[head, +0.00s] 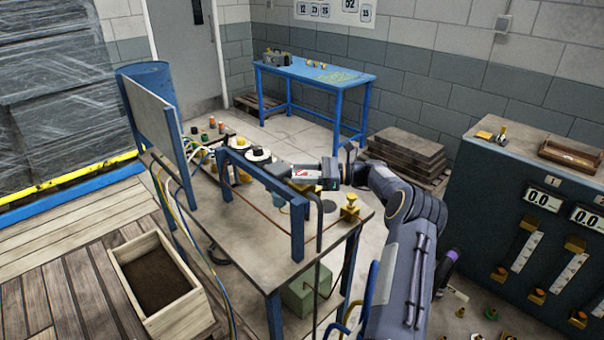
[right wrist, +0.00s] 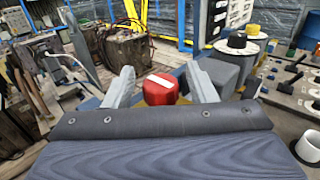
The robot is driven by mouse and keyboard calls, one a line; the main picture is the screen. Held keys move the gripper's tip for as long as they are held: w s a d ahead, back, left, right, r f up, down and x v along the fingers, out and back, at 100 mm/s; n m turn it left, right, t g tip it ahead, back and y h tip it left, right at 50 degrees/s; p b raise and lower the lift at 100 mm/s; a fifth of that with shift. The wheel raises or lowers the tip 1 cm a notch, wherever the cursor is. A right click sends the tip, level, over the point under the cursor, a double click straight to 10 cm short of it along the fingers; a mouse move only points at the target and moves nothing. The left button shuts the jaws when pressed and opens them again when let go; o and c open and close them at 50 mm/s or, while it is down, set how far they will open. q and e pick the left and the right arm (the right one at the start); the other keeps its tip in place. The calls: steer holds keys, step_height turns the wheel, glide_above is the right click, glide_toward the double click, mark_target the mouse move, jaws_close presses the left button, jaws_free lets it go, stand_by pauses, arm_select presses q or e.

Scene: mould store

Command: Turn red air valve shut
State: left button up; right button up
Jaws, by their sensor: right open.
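The red air valve (right wrist: 160,90) shows in the right wrist view as a red knob with a white stripe on top. It lies between the two fingers of my right gripper (right wrist: 161,84), with a visible gap on each side. The gripper is open. In the head view my right gripper (head: 280,171) reaches in from the right over the workbench (head: 262,250), close to its blue frame (head: 297,228). I cannot make out the valve in the head view; the gripper and frame seem to hide it. My left gripper is not in view.
A white upright board (head: 152,115) and hoses stand at the bench's left end. Black and white round parts (head: 259,155) and a brass fitting (head: 349,207) are on the bench. A grey console (head: 480,200) stands right, a soil-filled wooden box (head: 190,322) front left.

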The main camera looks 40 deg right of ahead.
steer(key=b+v, duration=0.2)
steer(key=v, duration=0.5)
steer(key=shift+s+d, duration=0.2)
steer(key=shift+d, duration=0.05)
